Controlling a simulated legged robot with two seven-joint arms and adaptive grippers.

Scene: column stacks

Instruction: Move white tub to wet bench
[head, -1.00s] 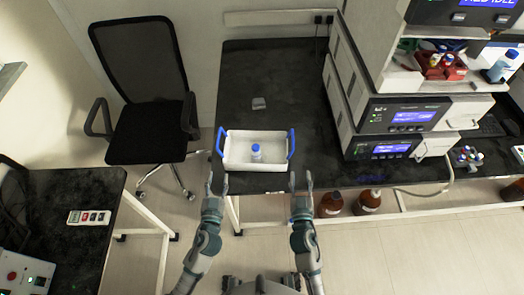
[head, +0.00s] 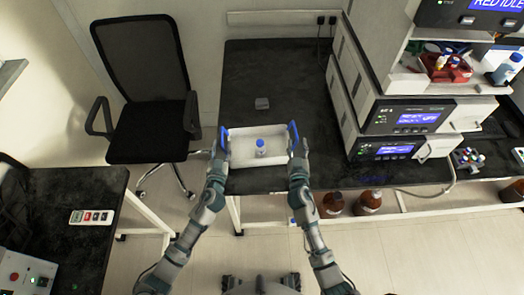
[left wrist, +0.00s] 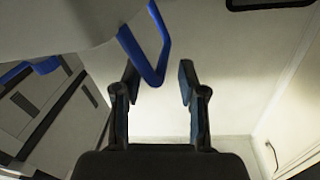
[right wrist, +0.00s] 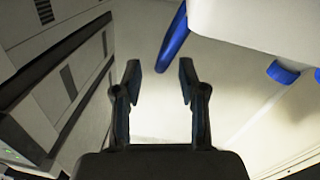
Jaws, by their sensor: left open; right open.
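The white tub (head: 243,159) with blue handles sits near the front edge of the black bench in the head view. A small bottle with a blue cap (head: 261,148) stands in it. My left gripper (head: 218,150) is open beside the tub's left handle. In the left wrist view the blue handle (left wrist: 152,55) reaches down towards the gap between the open fingers (left wrist: 158,82). My right gripper (head: 299,150) is open beside the right handle. In the right wrist view the fingers (right wrist: 160,80) are apart and a blue handle (right wrist: 172,42) lies ahead of them.
Stacked instruments (head: 400,117) stand to the right. A black chair (head: 150,125) is at the left. Another dark bench (head: 75,190) is at lower left. Brown bottles (head: 368,201) stand below the bench.

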